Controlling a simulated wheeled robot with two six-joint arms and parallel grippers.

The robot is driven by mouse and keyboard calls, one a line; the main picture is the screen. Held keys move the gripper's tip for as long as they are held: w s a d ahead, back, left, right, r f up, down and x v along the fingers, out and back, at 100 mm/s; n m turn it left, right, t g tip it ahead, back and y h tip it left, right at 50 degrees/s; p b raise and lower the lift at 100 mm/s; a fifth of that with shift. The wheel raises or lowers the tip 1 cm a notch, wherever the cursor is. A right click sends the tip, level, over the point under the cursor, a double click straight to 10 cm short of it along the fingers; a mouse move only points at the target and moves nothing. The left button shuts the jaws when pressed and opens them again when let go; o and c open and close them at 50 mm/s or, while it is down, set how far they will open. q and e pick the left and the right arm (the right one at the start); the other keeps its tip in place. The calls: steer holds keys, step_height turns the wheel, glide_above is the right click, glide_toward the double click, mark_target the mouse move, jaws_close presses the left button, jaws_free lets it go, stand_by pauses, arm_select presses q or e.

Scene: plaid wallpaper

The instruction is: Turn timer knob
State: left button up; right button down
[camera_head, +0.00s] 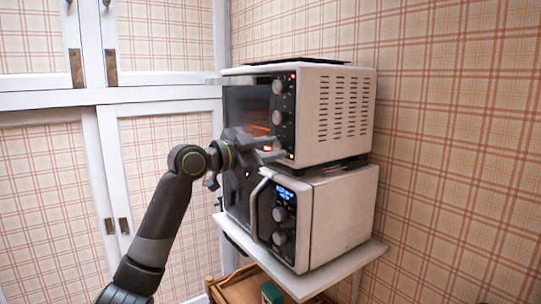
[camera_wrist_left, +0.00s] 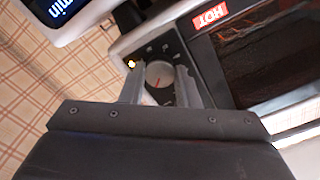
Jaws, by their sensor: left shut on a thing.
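The white toaster oven (camera_head: 345,120) has a column of round knobs down its dark front panel. Its lowest knob, the timer knob (camera_wrist_left: 158,72), is pale with a red pointer line and shows in the left wrist view. My left gripper (camera_head: 275,149) reaches in from the left at the bottom of that panel. In the left wrist view its two fingers (camera_wrist_left: 160,88) lie on either side of the timer knob, shut on it. My right gripper is not in view.
Two more oven knobs, the middle one (camera_head: 277,117) and the upper one (camera_head: 278,87), sit above. A white microwave (camera_head: 340,215) with a blue display stands below on a shelf (camera_head: 355,262). The oven glows inside, and a red HOT sign (camera_wrist_left: 210,17) is lit. White cupboards stand left.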

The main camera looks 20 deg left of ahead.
arm_select(q)
steer(key=m+b, duration=0.1)
steer(key=m, duration=0.3)
steer(key=shift+f+m, duration=0.1)
steer(key=shift+m, duration=0.2)
steer(key=shift+m+b, duration=0.6)
steer(key=shift+m, duration=1.2)
steer(key=o, duration=1)
steer(key=shift+c, duration=0.2)
steer(key=b+v, duration=0.5)
steer(key=v, duration=1.2)
steer(key=shift+s+a, duration=0.2)
